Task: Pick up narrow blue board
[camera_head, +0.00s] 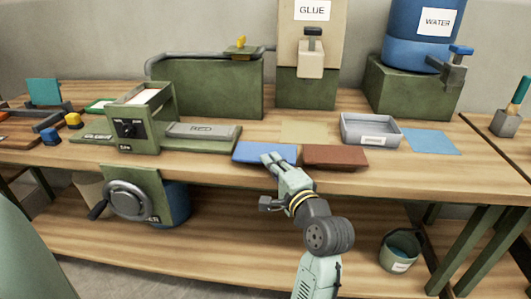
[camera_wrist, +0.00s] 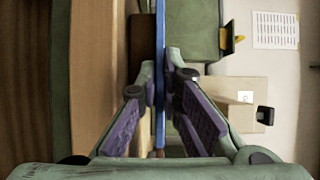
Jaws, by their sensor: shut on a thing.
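The narrow blue board (camera_head: 250,152) lies flat at the front part of the upper tabletop, just left of a reddish-brown board (camera_head: 335,156). My gripper (camera_head: 273,160) reaches it from the front edge of the table and is shut on its right part. In the wrist view the blue board (camera_wrist: 160,60) shows edge-on as a thin blue strip between the two fingers of my gripper (camera_wrist: 160,92). Whether the board rests on the table or is slightly raised, I cannot tell.
A green press (camera_head: 208,143) with a grey "BED" plate stands to the left. A grey tray (camera_head: 352,134) and a light blue sheet (camera_head: 431,141) lie to the right. GLUE (camera_head: 312,83) and WATER (camera_head: 408,50) dispensers stand behind. A bucket (camera_head: 399,253) sits on the lower shelf.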

